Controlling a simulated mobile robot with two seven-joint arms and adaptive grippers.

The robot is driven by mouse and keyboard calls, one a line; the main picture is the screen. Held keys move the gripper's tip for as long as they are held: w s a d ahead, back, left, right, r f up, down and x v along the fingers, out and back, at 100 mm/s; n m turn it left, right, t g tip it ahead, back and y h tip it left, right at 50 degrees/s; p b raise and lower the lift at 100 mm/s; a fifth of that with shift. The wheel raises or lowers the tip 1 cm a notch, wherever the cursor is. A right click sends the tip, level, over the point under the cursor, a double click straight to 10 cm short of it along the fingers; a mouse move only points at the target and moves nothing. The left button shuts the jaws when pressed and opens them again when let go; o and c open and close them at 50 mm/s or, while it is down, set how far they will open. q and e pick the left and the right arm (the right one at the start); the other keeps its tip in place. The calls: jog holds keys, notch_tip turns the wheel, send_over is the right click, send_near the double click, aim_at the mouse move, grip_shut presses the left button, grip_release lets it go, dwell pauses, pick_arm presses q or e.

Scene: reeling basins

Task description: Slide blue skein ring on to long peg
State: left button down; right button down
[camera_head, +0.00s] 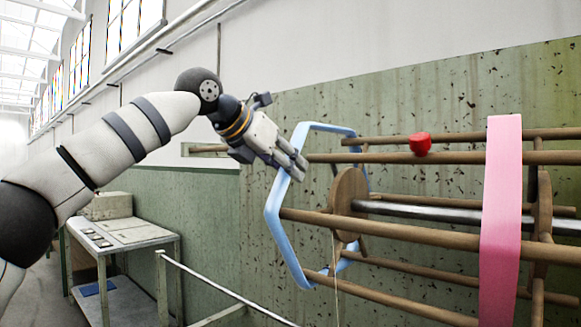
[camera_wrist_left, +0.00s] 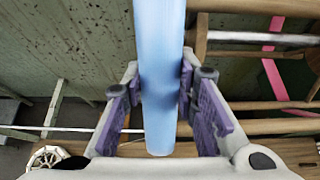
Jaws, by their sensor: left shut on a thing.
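The blue skein ring (camera_head: 272,225) is a hexagonal band at the left end of a wooden reel. My left gripper (camera_head: 294,168) is shut on the ring's upper left part, and the rest hangs below. The left wrist view shows the blue band (camera_wrist_left: 160,70) between purple finger pads. The reel's long wooden pegs (camera_head: 380,232) point left, with ends inside the ring's outline. I cannot tell how far the ring is around them. My left gripper hides part of the upper left area. My right gripper is not in view.
A pink band (camera_head: 501,220) is around the reel farther right. A red block (camera_head: 420,144) sits on an upper bar. A metal shaft (camera_head: 430,211) runs through a wooden disc (camera_head: 347,200). A table (camera_head: 125,235) stands at left by the green wall.

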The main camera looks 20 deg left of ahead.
pick_arm(q)
jog(key=a, duration=0.1)
jog(key=w+a, duration=0.1)
jog(key=a, duration=0.1)
jog(key=shift+w+a, duration=0.1)
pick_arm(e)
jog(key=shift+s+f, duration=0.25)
pick_arm(q)
jog(key=shift+r, duration=0.1)
